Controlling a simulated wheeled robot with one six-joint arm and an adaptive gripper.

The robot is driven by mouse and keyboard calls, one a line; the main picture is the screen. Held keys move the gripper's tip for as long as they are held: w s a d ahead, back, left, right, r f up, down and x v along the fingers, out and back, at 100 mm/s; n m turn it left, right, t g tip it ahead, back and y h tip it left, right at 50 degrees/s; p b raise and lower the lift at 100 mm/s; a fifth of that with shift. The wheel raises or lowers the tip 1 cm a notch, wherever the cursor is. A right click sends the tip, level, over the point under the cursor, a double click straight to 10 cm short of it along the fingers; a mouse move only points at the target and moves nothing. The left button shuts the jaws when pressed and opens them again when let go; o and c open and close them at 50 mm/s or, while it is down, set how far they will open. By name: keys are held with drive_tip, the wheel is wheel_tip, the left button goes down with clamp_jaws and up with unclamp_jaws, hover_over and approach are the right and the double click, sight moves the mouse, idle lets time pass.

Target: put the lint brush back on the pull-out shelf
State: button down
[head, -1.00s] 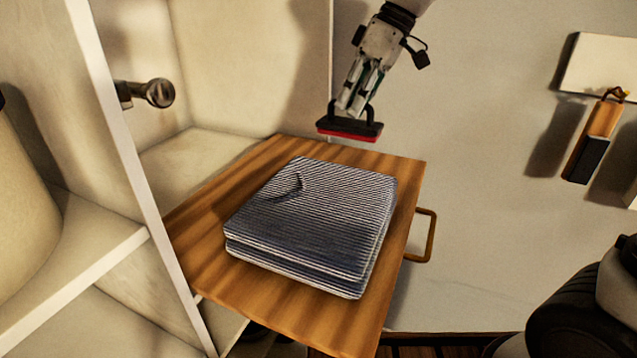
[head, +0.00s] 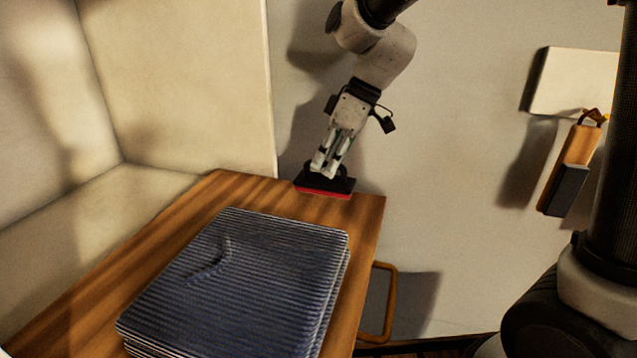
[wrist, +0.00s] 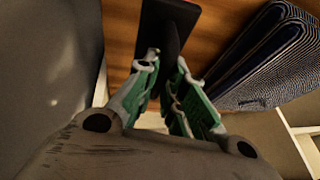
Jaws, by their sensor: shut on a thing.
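The lint brush (head: 322,184) is a black block with a red underside and a black handle. My gripper (head: 322,168) is shut on its handle from above. The brush is at the back edge of the wooden pull-out shelf (head: 365,215), low over it or touching it; I cannot tell which. In the wrist view the black brush (wrist: 165,22) is between the fingertips (wrist: 167,68), with the wood beyond it. Its red edge shows at the top.
A folded striped blue cloth stack (head: 240,275) covers much of the shelf, in front of the brush. A handle (head: 388,300) sticks out at the shelf's right side. An orange and dark brush-like tool (head: 570,175) hangs on the wall at right.

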sight(326, 179)
drive_tip(key=shift+f, duration=1.85)
drive_tip(key=shift+f, duration=0.1)
drive_tip(key=c, duration=1.5)
unclamp_jaws()
drive_tip(key=s+v, duration=0.1)
drive_tip(key=v, duration=1.1)
drive_tip(key=s+d+m+t+h, duration=0.1)
drive_tip(key=s+d+m, duration=0.3)
drive_tip(key=d, duration=0.5)
drive_tip(key=s+d+f+m+t+h, duration=0.1)
drive_tip(key=s+d+m+t+h, duration=0.1)
drive_tip(key=s+d+m, duration=0.3)
drive_tip(key=s+d+f+m+t+h, duration=0.1)
drive_tip(key=s+d+m, duration=0.3)
drive_tip(key=s+d, duration=0.4)
drive_tip(key=d+t+h, duration=0.1)
drive_tip(key=d, duration=0.4)
drive_tip(key=shift+m, duration=0.3)
